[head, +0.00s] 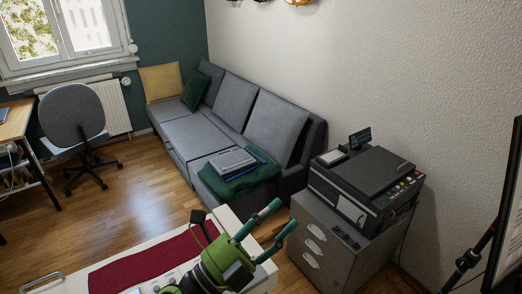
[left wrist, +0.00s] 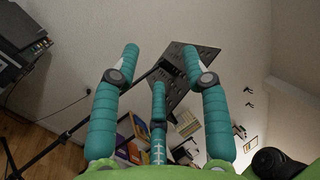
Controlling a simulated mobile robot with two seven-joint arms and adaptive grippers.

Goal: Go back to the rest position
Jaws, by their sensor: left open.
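My left gripper (head: 283,214) shows at the bottom centre of the head view, with a green body and teal fingers. Its fingers are spread apart with nothing between them. It is above the right end of a white surface (head: 230,214) that carries a dark red cloth (head: 150,262); most of this is cut off by the bottom edge. The left wrist view also shows the open left gripper (left wrist: 160,52), facing a pale wall. My right gripper is not in view.
A grey drawer cabinet (head: 318,240) with a black printer (head: 365,185) stands right of the gripper. A grey sofa (head: 195,135) runs along the wall. A dark screen (head: 509,215) stands at the far right. An office chair (head: 78,115) is at left, with open wooden floor (head: 130,205) between.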

